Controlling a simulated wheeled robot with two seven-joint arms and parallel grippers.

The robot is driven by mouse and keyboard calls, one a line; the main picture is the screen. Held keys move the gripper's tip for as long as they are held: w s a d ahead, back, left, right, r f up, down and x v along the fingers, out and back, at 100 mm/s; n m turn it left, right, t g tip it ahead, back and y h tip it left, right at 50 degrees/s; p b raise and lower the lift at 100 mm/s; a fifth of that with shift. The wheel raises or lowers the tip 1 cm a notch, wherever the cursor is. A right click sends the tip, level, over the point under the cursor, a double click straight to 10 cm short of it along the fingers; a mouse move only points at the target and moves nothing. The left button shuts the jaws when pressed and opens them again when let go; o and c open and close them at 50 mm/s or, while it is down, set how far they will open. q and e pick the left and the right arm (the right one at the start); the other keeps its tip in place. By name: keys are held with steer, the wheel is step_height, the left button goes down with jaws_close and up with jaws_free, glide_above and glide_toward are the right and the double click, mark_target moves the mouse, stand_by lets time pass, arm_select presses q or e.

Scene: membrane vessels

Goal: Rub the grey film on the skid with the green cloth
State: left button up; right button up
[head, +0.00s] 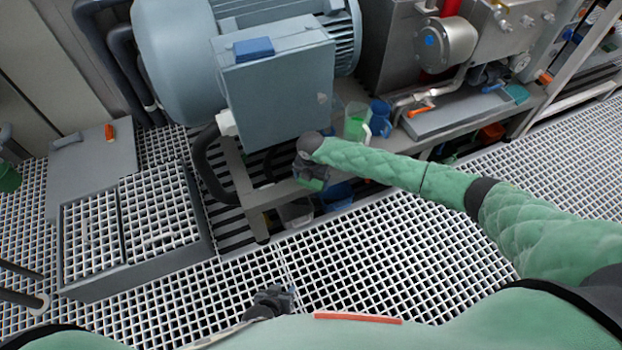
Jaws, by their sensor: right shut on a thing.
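My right gripper (311,176) is at the front beam of the skid (262,196), below the grey-blue motor box. It is shut on the green cloth (313,184), of which a small part shows under the jaws. The cloth is at the beam; I cannot tell whether it touches. I cannot make out the grey film; the gripper and arm cover part of the beam. My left gripper (270,300) is low in the middle, over the grating and away from the skid. Its jaws are too small and dark to read.
A large motor (240,60) stands behind the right gripper. A green-filled clear jug (356,122) and a blue container (380,118) stand just right of it. Containers sit under the beam. A raised grating step (135,225) is at left. Open grating floor lies in front.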

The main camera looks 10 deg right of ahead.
arm_select(q)
steer(key=shift+r+p, duration=1.6)
steer(key=shift+r, duration=0.25)
arm_select(e)
steer(key=shift+w+r, duration=0.1)
steer(key=shift+r, duration=2.55)
steer(key=shift+r+p, duration=1.15)
steer(key=shift+r, duration=0.35)
arm_select(q)
step_height(320, 180, up, 2)
steer(key=shift+r, duration=0.1)
